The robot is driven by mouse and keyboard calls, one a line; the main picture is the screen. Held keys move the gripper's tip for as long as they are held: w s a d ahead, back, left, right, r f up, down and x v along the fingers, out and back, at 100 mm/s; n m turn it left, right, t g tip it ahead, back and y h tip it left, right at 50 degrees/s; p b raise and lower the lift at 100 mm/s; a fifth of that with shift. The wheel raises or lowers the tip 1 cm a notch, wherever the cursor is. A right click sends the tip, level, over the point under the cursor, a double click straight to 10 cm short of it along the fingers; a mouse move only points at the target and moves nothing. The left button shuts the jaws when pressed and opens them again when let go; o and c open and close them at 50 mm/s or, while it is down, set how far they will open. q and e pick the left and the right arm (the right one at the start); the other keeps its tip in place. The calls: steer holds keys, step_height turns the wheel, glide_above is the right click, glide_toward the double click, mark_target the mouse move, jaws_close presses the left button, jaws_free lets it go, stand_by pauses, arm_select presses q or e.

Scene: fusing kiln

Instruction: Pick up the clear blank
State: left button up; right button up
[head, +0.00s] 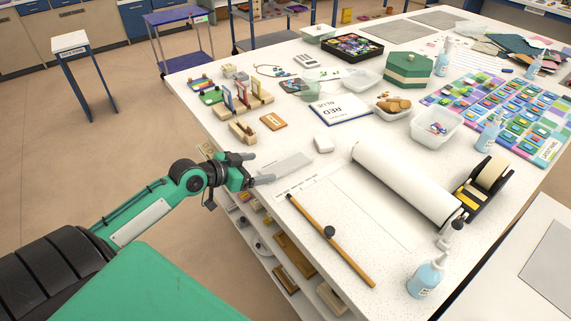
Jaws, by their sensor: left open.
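A flat, pale grey see-through rectangle, which looks like the clear blank (286,165), lies on the white table (215,110) near its left edge. My left gripper (262,167) comes in from the left at the table edge. Its two fingers are spread apart, pointing at the near end of the blank, with nothing seen between them. I cannot tell whether a fingertip touches the blank. My right gripper is not in view.
A white block (323,144) sits just beyond the blank. A paper roll (405,185), a wooden stick (330,240) and a tape dispenser (485,188) lie to the right. Shelves are below the table edge.

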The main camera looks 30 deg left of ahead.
mark_target(285, 163)
arm_select(q)
steer(key=x, duration=0.2)
steer(key=shift+w, duration=0.25)
steer(key=shift+w+d+f, duration=0.15)
steer(key=shift+w+d, duration=0.05)
steer(key=shift+w+d+p, duration=0.15)
steer(key=shift+w+p, duration=0.15)
steer(key=shift+p, duration=0.15)
steer(key=p+x, duration=0.1)
steer(key=x, duration=0.2)
steer(key=shift+w+d+f, duration=0.1)
steer(key=shift+d+f, duration=0.05)
steer(key=shift+w+d+f, duration=0.2)
steer(key=shift+w+f, duration=0.05)
steer(key=shift+w, duration=0.05)
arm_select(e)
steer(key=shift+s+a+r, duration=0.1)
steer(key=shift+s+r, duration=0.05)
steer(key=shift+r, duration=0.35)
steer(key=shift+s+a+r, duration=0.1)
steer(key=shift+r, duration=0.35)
arm_select(q)
steer(key=shift+c, duration=0.9)
steer(key=c, duration=1.1)
steer(key=shift+r, duration=0.1)
steer(key=shift+c, duration=0.2)
